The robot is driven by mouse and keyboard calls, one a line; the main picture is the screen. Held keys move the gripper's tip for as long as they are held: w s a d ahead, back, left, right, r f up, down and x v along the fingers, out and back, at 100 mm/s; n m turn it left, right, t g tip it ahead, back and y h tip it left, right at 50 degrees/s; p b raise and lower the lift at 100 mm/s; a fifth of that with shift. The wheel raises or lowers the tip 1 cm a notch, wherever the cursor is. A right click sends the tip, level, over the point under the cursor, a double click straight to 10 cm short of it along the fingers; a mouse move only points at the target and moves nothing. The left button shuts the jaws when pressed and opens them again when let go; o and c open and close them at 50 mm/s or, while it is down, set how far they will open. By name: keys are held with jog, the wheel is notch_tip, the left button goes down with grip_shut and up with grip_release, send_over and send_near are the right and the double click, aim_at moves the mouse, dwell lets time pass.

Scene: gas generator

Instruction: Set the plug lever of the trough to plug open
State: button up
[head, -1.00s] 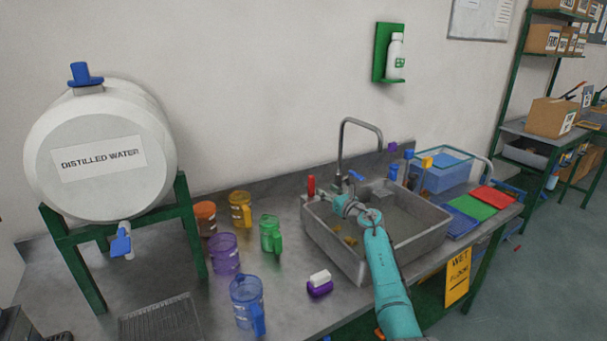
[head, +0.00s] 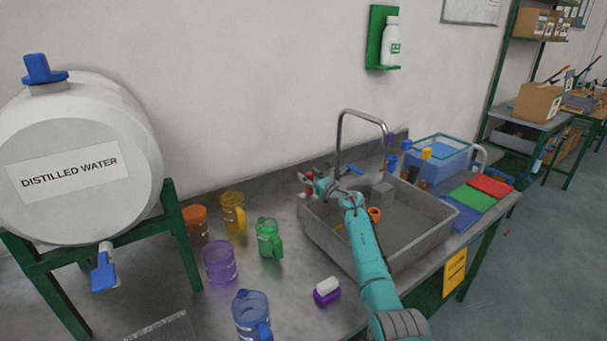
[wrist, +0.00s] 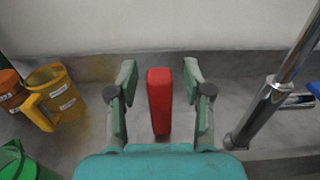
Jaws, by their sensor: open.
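The trough (head: 332,243) is a grey basin set in the bench in the head view. The plug lever shows as a red upright handle (wrist: 160,100) in the middle of the wrist view. My gripper (wrist: 160,78) is open, with one green finger on each side of the red lever and a gap on both sides. In the head view my gripper (head: 308,183) is at the trough's back left corner and largely covers the lever there. The lever's base and the plug cannot be made out.
The metal tap (head: 341,135) stands right of my gripper, close by. Coloured jugs, including a yellow one (head: 233,212) and a green one (head: 268,238), stand to the left. A blue bin (head: 440,153) is behind right.

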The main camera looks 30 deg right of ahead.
grip_shut()
jog(key=shift+d, duration=0.1)
dwell(0.3)
jog(key=shift+d+f+m, duration=0.1)
jog(key=shift+d+m, duration=0.75)
jog(key=shift+m, duration=0.45)
jog(key=m, duration=0.1)
jog(key=d+m, duration=0.1)
jog(key=shift+w+d+f+m, duration=0.1)
jog(key=shift+d+f+m, duration=0.6)
jog(key=shift+d+m, duration=0.25)
jog(key=shift+m, duration=0.55)
jog(key=shift+d+f+m, duration=0.6)
jog(key=shift+f+m, duration=0.05)
jog(key=shift+m, duration=0.55)
